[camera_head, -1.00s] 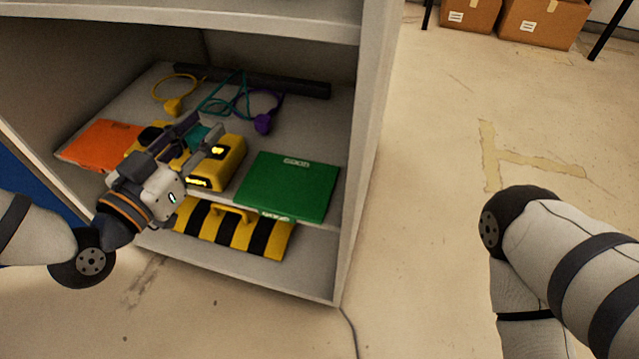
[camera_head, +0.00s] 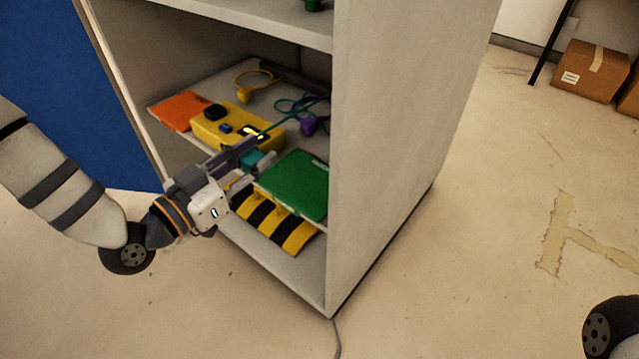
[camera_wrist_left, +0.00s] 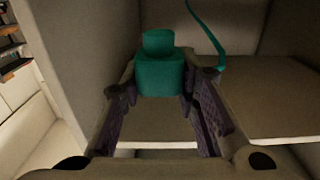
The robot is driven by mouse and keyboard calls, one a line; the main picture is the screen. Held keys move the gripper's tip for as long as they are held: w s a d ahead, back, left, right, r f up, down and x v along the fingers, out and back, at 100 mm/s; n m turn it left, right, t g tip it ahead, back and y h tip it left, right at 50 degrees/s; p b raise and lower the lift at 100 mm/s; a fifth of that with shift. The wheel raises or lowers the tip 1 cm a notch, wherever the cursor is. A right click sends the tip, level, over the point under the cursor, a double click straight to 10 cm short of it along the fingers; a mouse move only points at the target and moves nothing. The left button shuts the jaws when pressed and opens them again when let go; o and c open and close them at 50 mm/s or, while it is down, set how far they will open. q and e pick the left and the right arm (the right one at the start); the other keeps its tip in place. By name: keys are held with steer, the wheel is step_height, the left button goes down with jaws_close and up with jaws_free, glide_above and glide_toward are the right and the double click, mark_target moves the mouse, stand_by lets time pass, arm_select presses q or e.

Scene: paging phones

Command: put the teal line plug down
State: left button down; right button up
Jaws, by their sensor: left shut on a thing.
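My left gripper (camera_head: 256,163) is shut on the teal line plug (camera_head: 250,158), just in front of the shelf, near the yellow phone unit (camera_head: 212,129) and the green flat item (camera_head: 296,184). In the left wrist view the teal plug (camera_wrist_left: 160,72) sits between the two fingers, and its teal cord (camera_wrist_left: 207,38) rises behind it. In the head view the cord (camera_head: 290,118) runs back to the right over the shelf. Only part of my right arm shows at lower right; its gripper is out of frame.
A yellow plug (camera_head: 243,97) with its cord and a purple plug (camera_head: 309,125) lie at the back of the shelf. An orange flat item (camera_head: 184,110) lies at left. A yellow-black striped case (camera_head: 262,213) is below. The cabinet's side wall (camera_head: 390,150) stands close at right.

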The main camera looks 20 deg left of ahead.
arm_select(q)
steer(key=w+d+f+b, duration=0.1)
steer(key=w+d+f, duration=0.1)
steer(key=w+f, duration=0.1)
steer(key=w+d+f+b, duration=0.2)
steer(key=w+d+f, duration=0.1)
steer(key=w+d+f+b, duration=0.2)
steer(key=w+f, duration=0.1)
steer(key=w, duration=0.1)
steer(key=shift+d+f, duration=0.15)
steer(key=shift+d, duration=0.1)
steer(key=f, duration=0.2)
steer(key=f+b, duration=0.1)
steer(key=f, duration=0.1)
steer(key=shift+w+d+b, duration=0.2)
steer(key=shift+b, duration=0.1)
steer(key=shift+r, duration=0.25)
steer(key=c, duration=1.7)
jaws_free()
steer(key=shift+f, duration=0.2)
steer(key=o, duration=0.5)
arm_select(e)
step_height(320, 180, down, 6)
steer(key=s, duration=0.2)
steer(key=shift+a+r+g, duration=0.15)
steer(key=shift+g, duration=0.25)
